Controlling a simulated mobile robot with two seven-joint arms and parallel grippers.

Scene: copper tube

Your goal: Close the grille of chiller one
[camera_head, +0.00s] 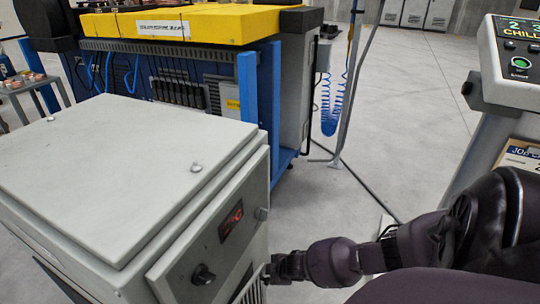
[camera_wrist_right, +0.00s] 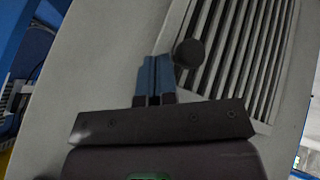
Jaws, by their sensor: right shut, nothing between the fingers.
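The chiller (camera_head: 120,165) is a pale grey box at the left of the head view. Its front panel carries a red display (camera_head: 231,219) and a black knob (camera_head: 203,275). A small part of the slatted grille (camera_head: 249,290) shows low on the front, at the picture's bottom edge. In the right wrist view the grille (camera_wrist_right: 243,50) fills the upper right, with a dark round knob (camera_wrist_right: 188,53) at its left edge. My right gripper (camera_wrist_right: 155,62) is shut and empty, its blue fingertips just left of this knob; contact is unclear. In the head view the right gripper (camera_head: 268,269) is at the chiller's front. Whether the grille stands ajar is unclear.
A blue machine with a yellow top (camera_head: 190,25) stands behind the chiller. A control pedestal (camera_head: 512,75) stands at the right. A thin post with a coiled blue hose (camera_head: 335,100) rises behind. Grey floor (camera_head: 420,110) is open between post and pedestal.

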